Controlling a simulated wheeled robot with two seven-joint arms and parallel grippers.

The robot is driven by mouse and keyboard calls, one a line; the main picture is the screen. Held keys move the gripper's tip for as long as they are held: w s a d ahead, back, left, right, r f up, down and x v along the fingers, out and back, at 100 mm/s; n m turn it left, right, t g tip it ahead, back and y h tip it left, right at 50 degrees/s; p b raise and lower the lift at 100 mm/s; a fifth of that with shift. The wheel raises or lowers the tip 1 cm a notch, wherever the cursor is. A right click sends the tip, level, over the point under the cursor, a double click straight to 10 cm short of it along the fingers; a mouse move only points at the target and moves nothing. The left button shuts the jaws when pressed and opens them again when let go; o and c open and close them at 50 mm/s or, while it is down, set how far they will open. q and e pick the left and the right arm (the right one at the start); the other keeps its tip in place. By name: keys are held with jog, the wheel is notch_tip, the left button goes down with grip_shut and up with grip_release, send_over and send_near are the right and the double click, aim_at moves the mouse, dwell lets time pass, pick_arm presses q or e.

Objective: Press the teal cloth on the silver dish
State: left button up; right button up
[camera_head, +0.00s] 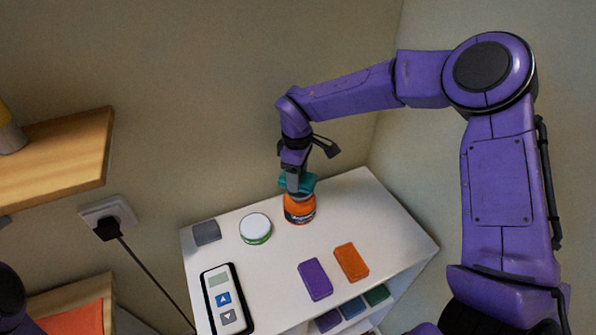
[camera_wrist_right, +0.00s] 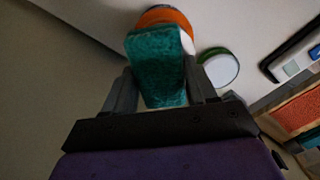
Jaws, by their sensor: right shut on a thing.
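My right gripper (camera_head: 295,172) is shut on the teal cloth (camera_head: 306,184), a thick block-like pad. In the right wrist view the cloth (camera_wrist_right: 158,62) sits between the two fingers (camera_wrist_right: 163,92). The cloth is directly over a round orange container (camera_head: 299,209) with a dark and pale band, near the back of the white top. The orange container also shows past the cloth in the wrist view (camera_wrist_right: 165,17). I cannot tell whether cloth and container touch. I cannot make out a silver dish; the cloth and gripper hide the container's top. My left gripper is out of view.
On the white top (camera_head: 375,215) are a round white lid with a green rim (camera_head: 255,227), a grey square pad (camera_head: 206,232), a purple block (camera_head: 315,279), an orange block (camera_head: 351,262) and a remote (camera_head: 226,303). Walls stand close behind. A wooden shelf (camera_head: 60,155) juts out at left.

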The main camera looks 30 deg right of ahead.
jog(key=shift+s+r, duration=0.5)
jog(key=shift+s, duration=0.25)
jog(key=shift+w+f, duration=0.25)
jog(key=shift+w, duration=0.15)
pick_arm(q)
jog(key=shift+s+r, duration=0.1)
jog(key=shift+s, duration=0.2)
pick_arm(e)
jog(key=shift+s, duration=0.1)
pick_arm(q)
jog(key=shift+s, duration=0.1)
pick_arm(e)
jog(key=shift+s, duration=0.15)
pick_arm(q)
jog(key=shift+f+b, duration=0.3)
pick_arm(e)
jog(key=shift+f, duration=0.25)
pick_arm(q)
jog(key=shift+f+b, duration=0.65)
pick_arm(e)
jog(key=shift+f, duration=0.6)
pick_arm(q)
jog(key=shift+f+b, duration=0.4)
